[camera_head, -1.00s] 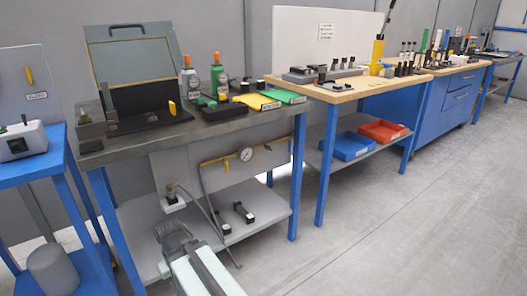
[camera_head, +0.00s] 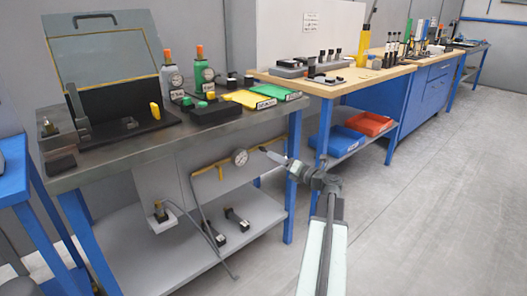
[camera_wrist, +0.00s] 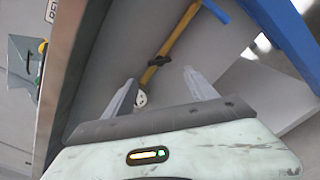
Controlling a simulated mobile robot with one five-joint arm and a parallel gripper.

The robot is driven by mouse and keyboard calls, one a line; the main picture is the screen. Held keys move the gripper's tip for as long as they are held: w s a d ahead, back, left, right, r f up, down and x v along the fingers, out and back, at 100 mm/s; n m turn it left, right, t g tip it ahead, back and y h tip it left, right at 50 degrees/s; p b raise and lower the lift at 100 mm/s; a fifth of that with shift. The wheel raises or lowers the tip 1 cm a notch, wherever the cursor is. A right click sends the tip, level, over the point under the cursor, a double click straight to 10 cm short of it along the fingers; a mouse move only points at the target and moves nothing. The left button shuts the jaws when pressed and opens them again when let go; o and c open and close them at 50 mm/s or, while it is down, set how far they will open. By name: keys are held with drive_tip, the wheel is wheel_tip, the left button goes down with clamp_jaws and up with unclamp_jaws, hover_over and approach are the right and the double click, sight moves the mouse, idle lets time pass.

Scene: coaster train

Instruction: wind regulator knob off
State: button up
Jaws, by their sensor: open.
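A yellow pipe (camera_head: 207,170) runs along the grey panel under the metal bench, with a round white gauge (camera_head: 240,157) on it. In the wrist view the yellow pipe (camera_wrist: 176,38) carries a dark knob-like fitting (camera_wrist: 160,60), which may be the regulator knob; the gauge (camera_wrist: 141,100) is partly hidden behind a finger. My gripper (camera_head: 268,152) is at the right of the gauge in the head view. In the wrist view my gripper (camera_wrist: 158,75) is open and empty, with the fitting beyond and roughly between its fingertips. No contact shows.
The bench top (camera_head: 130,158) overhangs the panel, and its blue leg (camera_head: 293,190) stands close to my gripper. A lower shelf (camera_head: 165,262) holds dark parts and a hose (camera_head: 200,232). Gas cylinders (camera_head: 205,75) stand on the bench. The floor to the right is clear.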

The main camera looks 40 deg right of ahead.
sight(265, 151)
drive_tip(key=shift+m, duration=0.3)
drive_tip(key=w, duration=0.5)
drive_tip(key=w+d, duration=0.1)
drive_tip(key=w, duration=0.1)
drive_tip(key=shift+w+r, duration=0.2)
drive_tip(key=shift+w, duration=0.2)
drive_tip(key=c, duration=1.2)
drive_tip(key=shift+s+a+f, duration=0.1)
drive_tip(key=shift+s+a, duration=0.05)
drive_tip(key=shift+a, duration=0.25)
drive_tip(key=shift+c, duration=0.8)
drive_tip(key=shift+d, duration=0.3)
drive_tip(key=shift+d+n, duration=0.1)
drive_tip(key=shift+n, duration=0.3)
